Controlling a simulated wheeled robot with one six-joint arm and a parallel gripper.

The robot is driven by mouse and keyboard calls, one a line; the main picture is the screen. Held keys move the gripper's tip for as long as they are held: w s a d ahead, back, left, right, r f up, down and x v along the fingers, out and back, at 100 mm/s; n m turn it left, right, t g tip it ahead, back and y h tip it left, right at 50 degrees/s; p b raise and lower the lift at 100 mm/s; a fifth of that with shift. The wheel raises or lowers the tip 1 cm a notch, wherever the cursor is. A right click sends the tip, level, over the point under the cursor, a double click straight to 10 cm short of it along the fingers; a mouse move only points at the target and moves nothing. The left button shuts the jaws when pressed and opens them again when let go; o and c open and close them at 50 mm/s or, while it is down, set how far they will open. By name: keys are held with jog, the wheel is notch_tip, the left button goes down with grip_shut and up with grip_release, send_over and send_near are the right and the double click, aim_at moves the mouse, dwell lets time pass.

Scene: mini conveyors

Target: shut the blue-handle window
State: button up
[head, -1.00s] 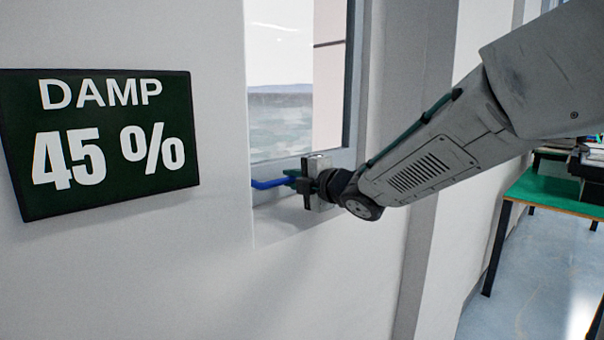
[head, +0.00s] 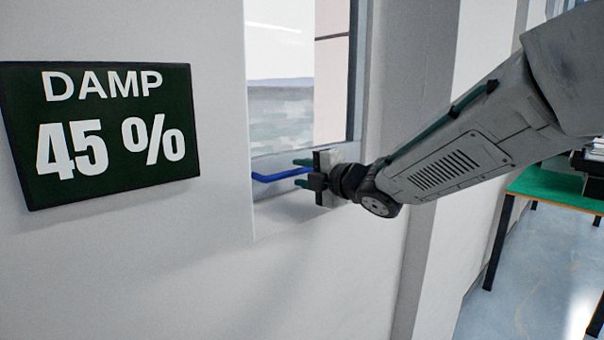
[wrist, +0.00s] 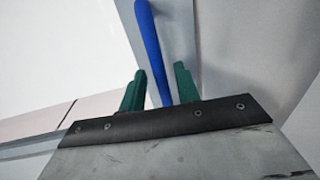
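The window (head: 280,115) is set in a recess in the white wall in the head view, with a grey frame (head: 353,75). Its blue handle (head: 270,177) sticks out at the bottom of the frame. My gripper (head: 299,173) is at the handle's right end, its green fingers spread above and below it. In the wrist view the blue handle (wrist: 150,45) runs between the two fingers of my gripper (wrist: 160,70), with gaps on both sides. The head view does not clearly show whether the window sits flush in its frame.
A dark sign (head: 105,130) reading "DAMP 45 %" is on the wall at left. A green-topped table (head: 560,188) with items on it stands at far right. The floor (head: 535,270) in front of the table is clear. The recess edge is close to my gripper.

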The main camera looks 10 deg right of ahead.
jog(key=v, duration=0.7)
jog(key=shift+d+m, duration=0.3)
jog(key=s+d+f+m+g+h, duration=0.6)
jog(key=s+d+m+h, duration=0.5)
jog(key=m, duration=0.5)
jog(key=s+a+f+m+g+y, duration=0.1)
jog(key=s+a+f+m+g, duration=0.1)
jog(key=s, duration=0.8)
jog(key=s+a+f+m+g+y, duration=0.2)
jog(key=s+f+m+g, duration=0.3)
jog(key=s, duration=0.4)
jog(key=shift+s+g, duration=0.3)
jog(key=shift+s, duration=0.1)
